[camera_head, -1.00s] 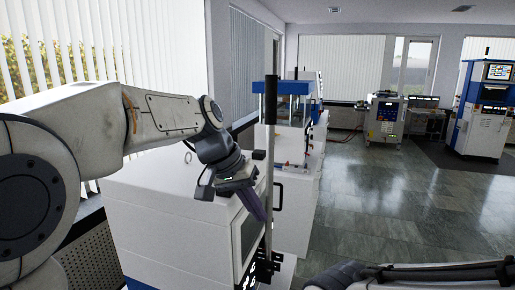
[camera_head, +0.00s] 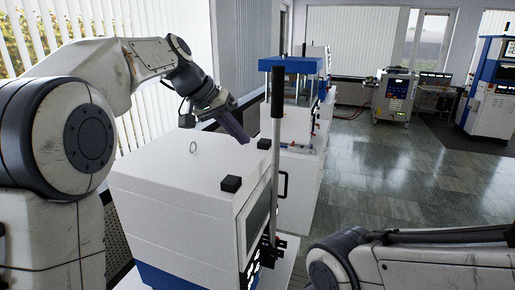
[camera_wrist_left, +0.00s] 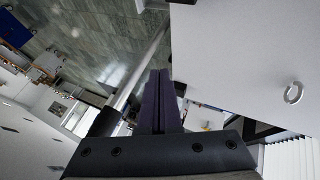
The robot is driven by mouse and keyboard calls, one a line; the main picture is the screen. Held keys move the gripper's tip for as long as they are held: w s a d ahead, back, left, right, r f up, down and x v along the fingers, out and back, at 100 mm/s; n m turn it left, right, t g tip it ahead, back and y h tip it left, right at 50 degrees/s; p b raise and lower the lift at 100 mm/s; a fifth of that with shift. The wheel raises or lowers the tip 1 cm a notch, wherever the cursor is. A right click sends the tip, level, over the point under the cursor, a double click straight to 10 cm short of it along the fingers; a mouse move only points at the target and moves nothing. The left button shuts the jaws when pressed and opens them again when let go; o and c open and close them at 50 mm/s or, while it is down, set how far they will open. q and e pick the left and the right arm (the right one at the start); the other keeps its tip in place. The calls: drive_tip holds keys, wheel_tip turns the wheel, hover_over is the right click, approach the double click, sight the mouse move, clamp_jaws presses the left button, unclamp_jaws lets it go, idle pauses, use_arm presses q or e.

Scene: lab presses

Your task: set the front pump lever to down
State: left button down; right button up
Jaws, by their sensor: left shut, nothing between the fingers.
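The front pump lever is a long rod with a black grip (camera_head: 277,92), standing nearly upright at the right side of the nearest white press (camera_head: 165,185). Its foot meets a dark bracket (camera_head: 268,248) low on that side. In the left wrist view, the lever's metal rod (camera_wrist_left: 143,70) runs slantwise beside the fingers. My left gripper (camera_head: 245,139) is shut and empty, its purple-grey fingers above the press top and left of the lever, apart from it in the head view. The fingers (camera_wrist_left: 160,85) also show in the wrist view. My right gripper is out of view.
A black block (camera_head: 231,184) and a metal ring (camera_head: 193,147) sit on the press top. A second press with a blue top (camera_head: 300,66) stands behind. Dark floor (camera_head: 390,175) is free to the right. My right arm crosses the lower right.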

use_arm(q)
drive_tip(key=p, duration=0.3)
hover_over(274, 183)
drive_tip(key=a, duration=0.4)
wheel_tip(274, 183, down, 7)
drive_tip(key=shift+w+d+f, duration=0.15)
drive_tip(key=shift+f, duration=0.2)
drive_tip(key=shift+d, duration=0.15)
